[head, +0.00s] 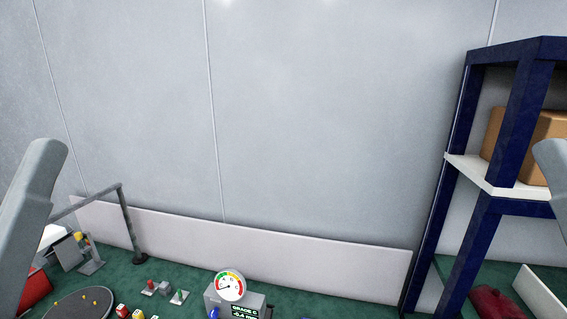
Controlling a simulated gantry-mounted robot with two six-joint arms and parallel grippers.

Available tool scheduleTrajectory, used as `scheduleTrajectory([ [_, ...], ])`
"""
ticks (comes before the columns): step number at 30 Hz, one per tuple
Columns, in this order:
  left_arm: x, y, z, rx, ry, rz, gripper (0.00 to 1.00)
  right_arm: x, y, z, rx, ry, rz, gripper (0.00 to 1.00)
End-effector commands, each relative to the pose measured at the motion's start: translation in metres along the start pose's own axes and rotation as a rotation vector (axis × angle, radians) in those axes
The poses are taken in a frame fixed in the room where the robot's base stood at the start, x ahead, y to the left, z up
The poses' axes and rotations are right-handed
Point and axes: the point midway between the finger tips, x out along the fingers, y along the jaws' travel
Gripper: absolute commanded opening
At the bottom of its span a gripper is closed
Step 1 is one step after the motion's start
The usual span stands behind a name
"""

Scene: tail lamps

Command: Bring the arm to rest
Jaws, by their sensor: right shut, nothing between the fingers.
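Grey arm links of mine show at the left and right edges of the head view. Neither gripper's fingers can be made out, so I cannot see whether they hold anything. No tail lamp can be clearly made out.
A grey box with a round gauge (231,286) stands at the bottom middle of the green surface (180,268). A dark disc (80,304) and a grey rail (127,222) are at left. A blue shelf (457,185) at right holds a cardboard box (546,137). The wall (320,120) is bare.

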Motion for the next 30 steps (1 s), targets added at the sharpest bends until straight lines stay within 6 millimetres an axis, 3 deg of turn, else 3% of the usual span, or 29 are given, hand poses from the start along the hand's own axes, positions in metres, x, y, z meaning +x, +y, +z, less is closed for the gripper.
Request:
scheduleTrajectory([
  [1,0.039,0.0,-0.036,0.0,0.0,0.0,0.7,0.039,0.0,-0.036,0.0,0.0,0.0,0.0],
  [6,0.099,0.0,-0.09,0.001,-0.001,0.0,0.7,0.099,0.0,-0.091,0.0,0.0,0.0,0.0],
  [10,0.13,0.0,-0.119,0.001,-0.002,0.0,0.7,0.13,0.001,-0.119,0.0,0.0,0.0,0.0],
  [15,0.142,0.0,-0.13,0.001,-0.002,0.0,0.7,0.142,0.001,-0.131,0.0,0.0,0.0,0.0],
  [30,0.14,0.0,-0.128,0.001,-0.001,0.0,0.7,0.139,0.001,-0.128,0.0,-0.001,0.0,0.0],
])
